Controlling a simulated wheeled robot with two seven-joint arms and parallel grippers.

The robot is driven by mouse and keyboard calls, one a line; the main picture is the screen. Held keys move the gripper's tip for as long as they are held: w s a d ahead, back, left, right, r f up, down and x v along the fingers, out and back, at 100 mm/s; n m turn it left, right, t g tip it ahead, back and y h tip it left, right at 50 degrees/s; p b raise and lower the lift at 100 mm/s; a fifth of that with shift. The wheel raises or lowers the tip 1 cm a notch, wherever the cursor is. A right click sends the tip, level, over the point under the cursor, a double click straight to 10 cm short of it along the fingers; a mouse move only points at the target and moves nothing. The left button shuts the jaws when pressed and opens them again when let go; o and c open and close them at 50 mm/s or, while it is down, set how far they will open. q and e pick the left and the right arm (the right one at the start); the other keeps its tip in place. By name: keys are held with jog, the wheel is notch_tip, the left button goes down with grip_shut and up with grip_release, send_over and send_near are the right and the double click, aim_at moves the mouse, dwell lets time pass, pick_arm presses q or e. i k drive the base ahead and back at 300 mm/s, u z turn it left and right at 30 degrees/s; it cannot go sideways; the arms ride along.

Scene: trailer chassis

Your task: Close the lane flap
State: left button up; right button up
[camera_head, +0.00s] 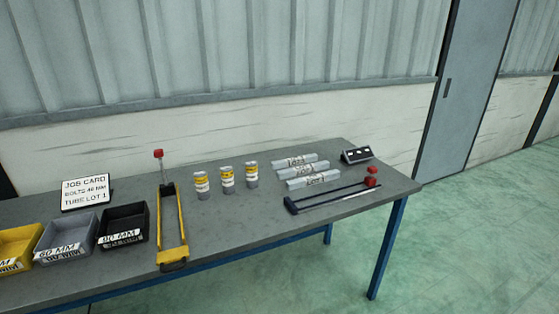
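A yellow-railed lane (184,222) lies lengthwise on the grey table. At its far end a thin post with a red block on top (159,154) stands upright; I cannot tell for sure whether this is the lane flap. A dark blue-railed lane (325,203) lies at the right, running slantwise. Red pieces (371,181) sit at its right end, low near the table; I cannot tell whether they belong to a flap. Neither of my grippers is in view.
The table (240,237) holds three yellow-and-white canisters (227,177), three labelled pale tubes (301,170), a small dark block with pale spots (357,155), a job card (86,193), and yellow, grey and black bins (123,226). The table's front middle is clear. A wall stands behind.

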aim_at(182, 253)
jog(key=z, duration=0.4)
jog(key=i, duration=0.65)
jog(key=u, duration=0.55)
jog(key=i, duration=0.7)
jog(key=u, duration=0.75)
